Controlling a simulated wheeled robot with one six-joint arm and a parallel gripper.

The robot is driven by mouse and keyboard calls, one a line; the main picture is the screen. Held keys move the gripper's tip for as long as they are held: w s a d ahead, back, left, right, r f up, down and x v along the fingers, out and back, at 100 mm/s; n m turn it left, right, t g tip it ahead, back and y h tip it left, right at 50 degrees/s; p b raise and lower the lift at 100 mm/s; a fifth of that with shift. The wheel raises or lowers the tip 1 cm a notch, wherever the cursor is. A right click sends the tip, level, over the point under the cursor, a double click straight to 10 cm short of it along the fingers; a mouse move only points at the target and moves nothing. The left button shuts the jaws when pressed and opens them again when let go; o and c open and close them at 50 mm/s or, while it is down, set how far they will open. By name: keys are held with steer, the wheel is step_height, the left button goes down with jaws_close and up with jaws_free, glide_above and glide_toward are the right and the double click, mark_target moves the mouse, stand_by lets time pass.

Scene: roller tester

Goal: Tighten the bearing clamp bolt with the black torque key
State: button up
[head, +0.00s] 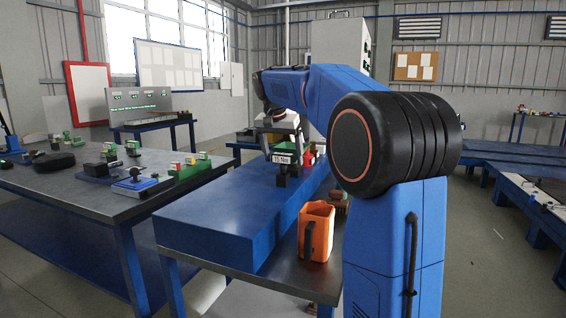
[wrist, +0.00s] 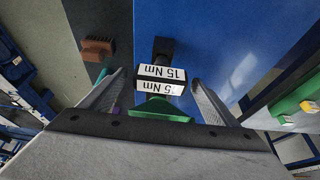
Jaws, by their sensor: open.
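A black torque key (head: 283,172) with a white "15 Nm" label stands on the blue block-like bench top (head: 215,208) in the head view. In the wrist view the black key (wrist: 163,47) and its "15 Nm" labels lie between and just beyond the fingers of my gripper (wrist: 158,88). My gripper is open, with one finger on each side of the labelled head; I see no clear grip on it. A green part (wrist: 162,108) shows close below the labels, nearer the palm. I cannot pick out the bearing clamp bolt.
An orange jug (head: 316,232) stands on the grey table edge right of the blue top. A brown brush-like object (wrist: 98,47) lies left in the wrist view. A red bin (head: 308,157) is behind the key. The left table (head: 75,190) holds several small devices. The blue top's front is clear.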

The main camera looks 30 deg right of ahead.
mark_target(285, 166)
steer(key=x, duration=0.5)
steer(key=shift+s+a, duration=0.15)
steer(key=c, duration=1.3)
steer(key=shift+r, duration=0.1)
step_height(285, 166, up, 10)
steer(key=shift+f, duration=0.1)
